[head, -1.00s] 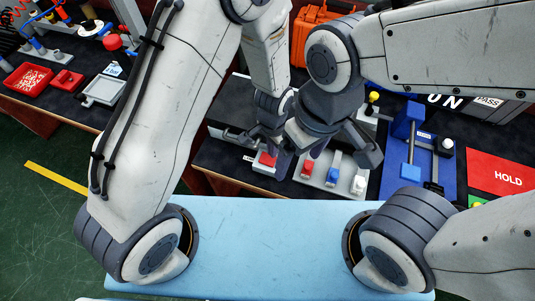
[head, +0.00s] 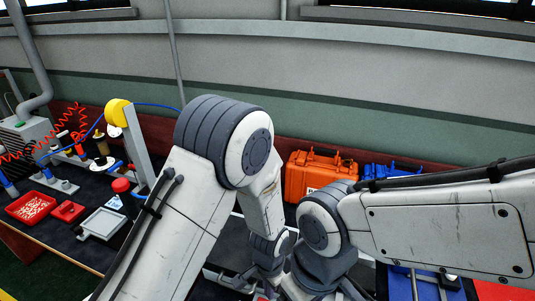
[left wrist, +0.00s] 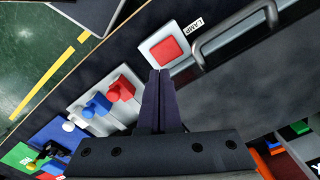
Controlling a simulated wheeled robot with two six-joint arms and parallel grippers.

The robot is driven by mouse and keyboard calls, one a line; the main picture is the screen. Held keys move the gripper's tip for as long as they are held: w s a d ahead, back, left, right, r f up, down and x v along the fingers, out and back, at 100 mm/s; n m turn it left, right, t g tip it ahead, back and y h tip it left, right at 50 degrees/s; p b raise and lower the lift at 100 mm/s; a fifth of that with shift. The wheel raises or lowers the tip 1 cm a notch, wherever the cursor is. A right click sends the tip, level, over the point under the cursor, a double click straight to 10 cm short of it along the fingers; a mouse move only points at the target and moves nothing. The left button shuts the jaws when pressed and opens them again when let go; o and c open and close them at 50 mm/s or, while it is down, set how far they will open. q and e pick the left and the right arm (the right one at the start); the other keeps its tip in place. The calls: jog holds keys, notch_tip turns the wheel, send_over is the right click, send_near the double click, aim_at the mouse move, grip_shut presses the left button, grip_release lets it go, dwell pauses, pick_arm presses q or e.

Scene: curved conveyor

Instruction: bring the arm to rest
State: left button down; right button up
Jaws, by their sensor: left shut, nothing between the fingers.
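My left gripper (left wrist: 160,78) is shut and empty in the left wrist view. Its fingertips are by a white plate with a red square button (left wrist: 165,48), labelled LAMP; I cannot tell whether they touch it. In the head view my left arm bends at the elbow and its forearm runs down to the wrist near the bottom edge. My right arm comes in from the right, its wrist close beside the left one. The right gripper's fingers are cut off by the bottom edge.
A switch panel (left wrist: 103,103) with blue and red parts lies beside the left gripper, and a metal handle (left wrist: 235,33) is on the other side. An orange case (head: 318,172) and a blue case (head: 390,170) stand at the back. A red tray (head: 31,207) lies at the left.

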pick_arm(q)
jog(key=s+r+n, duration=0.1)
jog(key=s+r, duration=0.1)
jog(key=r, duration=0.5)
jog(key=s+r, duration=0.3)
jog(key=r, duration=0.4)
jog(key=s+a+r+n+h, duration=0.1)
jog(key=s+a+r, duration=0.3)
jog(key=s+r, duration=0.4)
jog(key=shift+s+a+r, duration=0.4)
jog(key=shift+s, duration=0.5)
